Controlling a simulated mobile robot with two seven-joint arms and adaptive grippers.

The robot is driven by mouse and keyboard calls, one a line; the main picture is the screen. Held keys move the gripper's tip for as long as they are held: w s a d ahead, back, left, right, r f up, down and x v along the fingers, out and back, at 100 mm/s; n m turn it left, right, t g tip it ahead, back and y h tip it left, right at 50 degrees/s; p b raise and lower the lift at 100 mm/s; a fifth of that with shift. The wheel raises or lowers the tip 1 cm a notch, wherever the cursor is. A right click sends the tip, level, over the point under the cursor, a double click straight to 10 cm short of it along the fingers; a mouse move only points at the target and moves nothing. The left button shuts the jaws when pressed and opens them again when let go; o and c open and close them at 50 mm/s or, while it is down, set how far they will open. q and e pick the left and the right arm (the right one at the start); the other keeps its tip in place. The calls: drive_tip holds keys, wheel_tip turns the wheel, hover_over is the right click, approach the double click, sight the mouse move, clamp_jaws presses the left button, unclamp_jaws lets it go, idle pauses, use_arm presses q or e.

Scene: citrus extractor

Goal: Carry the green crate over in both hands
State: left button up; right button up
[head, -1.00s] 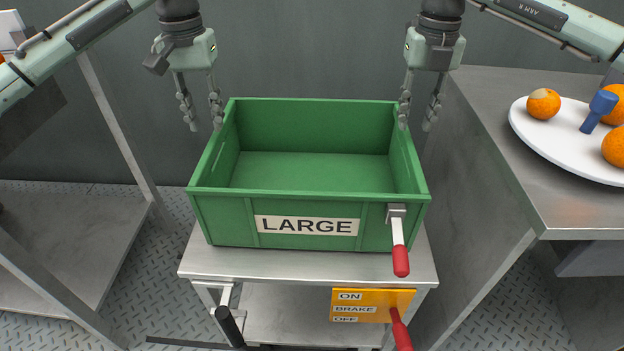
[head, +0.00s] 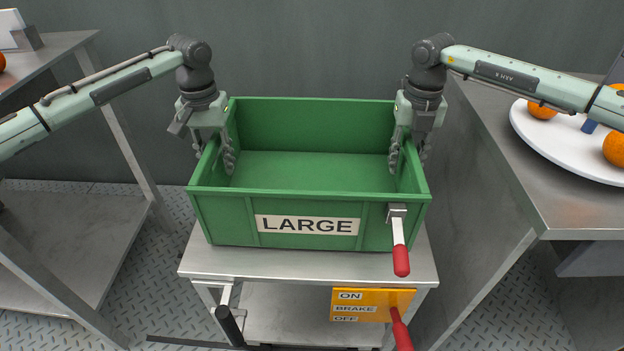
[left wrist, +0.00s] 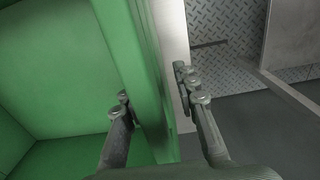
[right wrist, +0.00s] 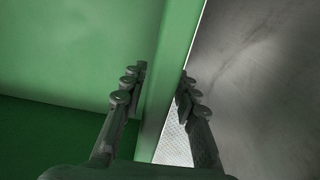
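The green crate (head: 310,171), labelled LARGE, sits level on a metal cart (head: 290,263) and is empty inside. My left gripper (head: 214,158) is over its left wall, one finger inside and one outside. In the left wrist view the fingers (left wrist: 158,103) stand apart with the wall between them and a gap on the outer side. My right gripper (head: 408,160) straddles the right wall the same way. In the right wrist view its fingers (right wrist: 160,90) are apart on both sides of the wall, with gaps showing. The outer fingers are partly hidden in the head view.
A red-tipped lever (head: 400,248) is on the crate's front right. An orange brake plate (head: 372,304) with a red handle is on the cart. A counter (head: 495,160) with a white plate (head: 560,150) of oranges stands right. A metal table (head: 60,240) stands left.

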use_arm(q)
clamp_jaws()
use_arm(e)
clamp_jaws()
use_arm(q)
drive_tip(key=shift+a, duration=0.15)
use_arm(e)
drive_tip(key=shift+d, duration=0.15)
